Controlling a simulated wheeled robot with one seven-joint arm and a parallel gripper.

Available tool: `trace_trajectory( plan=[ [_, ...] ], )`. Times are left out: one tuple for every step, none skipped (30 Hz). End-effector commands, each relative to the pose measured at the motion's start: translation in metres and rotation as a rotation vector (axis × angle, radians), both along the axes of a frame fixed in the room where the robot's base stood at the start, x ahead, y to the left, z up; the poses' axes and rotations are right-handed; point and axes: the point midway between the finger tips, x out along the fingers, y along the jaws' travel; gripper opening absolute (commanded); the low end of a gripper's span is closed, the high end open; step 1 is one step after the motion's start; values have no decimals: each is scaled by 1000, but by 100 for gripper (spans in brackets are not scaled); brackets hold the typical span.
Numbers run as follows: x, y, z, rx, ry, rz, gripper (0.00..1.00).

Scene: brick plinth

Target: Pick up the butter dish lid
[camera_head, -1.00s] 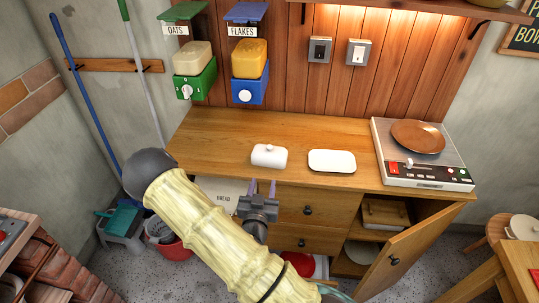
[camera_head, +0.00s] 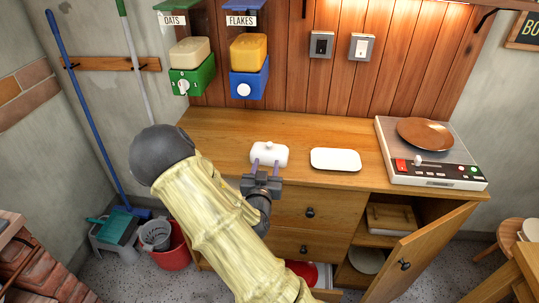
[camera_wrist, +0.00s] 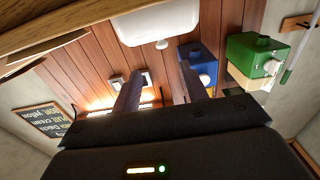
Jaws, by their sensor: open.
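The white butter dish lid (camera_head: 265,151), a rounded box with a small knob on top, sits on the wooden counter. In the wrist view the lid (camera_wrist: 158,22) appears upside down at the top edge, its knob pointing down in the picture. A flat white dish (camera_head: 335,159) lies on the counter to the right of the lid. My gripper (camera_head: 266,164) is open and empty at the near side of the lid, its fingertips overlapping the lid's lower edge in the head view. Whether they touch it I cannot tell. The wrist view shows both fingers apart (camera_wrist: 160,85).
A hotplate (camera_head: 430,172) with a brown plate stands on the counter's right end. The OATS dispenser (camera_head: 193,82) and FLAKES dispenser (camera_head: 248,86) hang on the wall behind. A cabinet door (camera_head: 420,250) stands open at right. The counter's left part is bare.

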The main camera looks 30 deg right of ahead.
Motion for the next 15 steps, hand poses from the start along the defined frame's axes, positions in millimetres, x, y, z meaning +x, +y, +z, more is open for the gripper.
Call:
trace_trajectory(
  plan=[
    [8,-6,3,-2,-2,-2,44],
    [12,-9,2,-2,-1,-2,44],
    [18,-13,2,-1,0,-1,44],
    [22,-16,3,-2,-1,-1,44],
    [26,-18,2,-1,-2,-1,44],
    [31,-21,2,-1,-1,-2,44],
    [34,-23,2,-1,0,-1,44],
    [36,-24,1,-1,0,0,44],
    [38,-26,1,-1,1,0,44],
    [39,-26,1,-1,1,0,44],
    [40,-27,1,-1,1,0,44],
    [40,-27,1,0,0,0,44],
    [40,-27,0,1,1,0,44],
    [40,-27,0,0,0,0,44],
    [40,-27,0,0,0,0,44]
  ],
)
